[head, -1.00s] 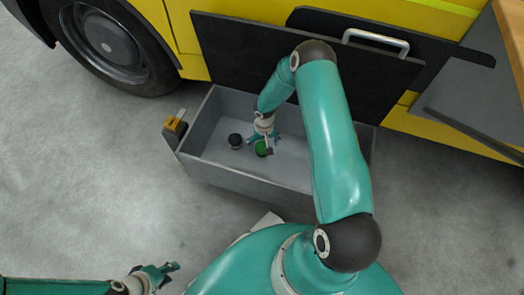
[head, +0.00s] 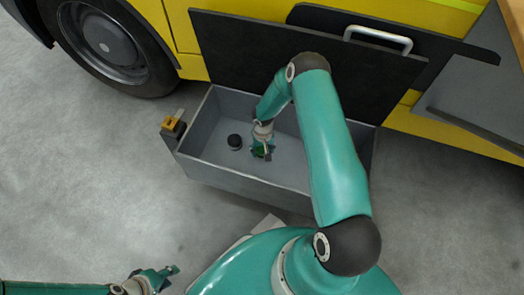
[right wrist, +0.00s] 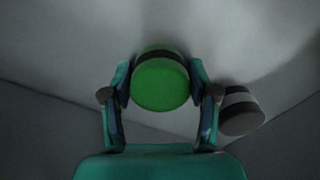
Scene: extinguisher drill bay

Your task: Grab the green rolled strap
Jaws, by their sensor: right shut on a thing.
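The green rolled strap (right wrist: 160,84) is a short green roll with a dark band around it. It is inside the grey open bin on the vehicle's side. My right gripper (right wrist: 160,92) is shut on it, one finger on each side, in the right wrist view. In the head view my right gripper (head: 262,150) covers most of the green strap (head: 259,153). I cannot tell whether the strap still touches the bin floor. My left gripper (head: 164,275) is at the lower left, over the floor, with its fingers apart and nothing between them.
The grey bin (head: 240,186) has walls all round. A yellow-topped latch (head: 174,125) sits at its left corner.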

